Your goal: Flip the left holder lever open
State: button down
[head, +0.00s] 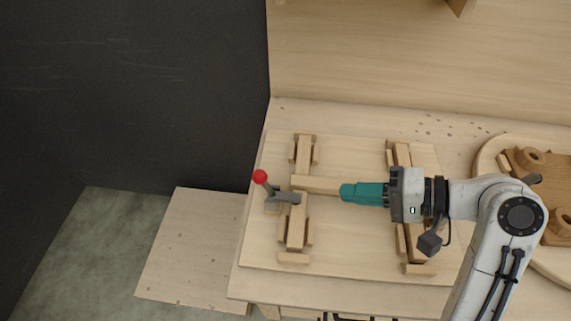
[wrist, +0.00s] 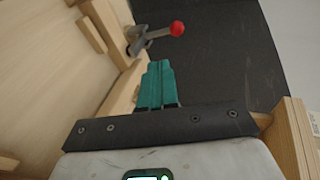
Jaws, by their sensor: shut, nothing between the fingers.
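The left holder lever (head: 285,197) is a grey clamp with a red ball knob (head: 260,177), at the left end of the wooden form. Its knob points up and to the left in the head view, and its grey arm reaches over the left wooden rail. In the wrist view the lever (wrist: 140,42) and red knob (wrist: 178,28) are ahead of the fingertips. My gripper (head: 343,193) has teal fingers, shut and empty, to the right of the lever and apart from it. The fingers also show in the wrist view (wrist: 158,66).
The wooden form has a left rail (head: 297,232), a crossbar (head: 320,185) beside my fingers and a right rail (head: 403,157) under my gripper. A round wooden board (head: 487,150) with parts stands at the right. A dark wall (head: 130,90) is at the left.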

jog(key=shift+w, duration=0.1)
jog(key=p, duration=0.1)
send_near(266, 182)
jog(key=f, duration=0.2)
jog(key=w+a+f, duration=0.1)
jog(key=shift+f, duration=0.15)
jog(key=a, duration=0.1)
jog(key=a+p, duration=0.1)
jog(key=a, duration=0.1)
jog(key=shift+w+a, duration=0.25)
jog(key=shift+w, duration=0.1)
jog(key=shift+w+a, duration=0.15)
jog(key=shift+a, duration=0.45)
jog(key=shift+w+r, duration=0.15)
jog(key=shift+r, duration=0.1)
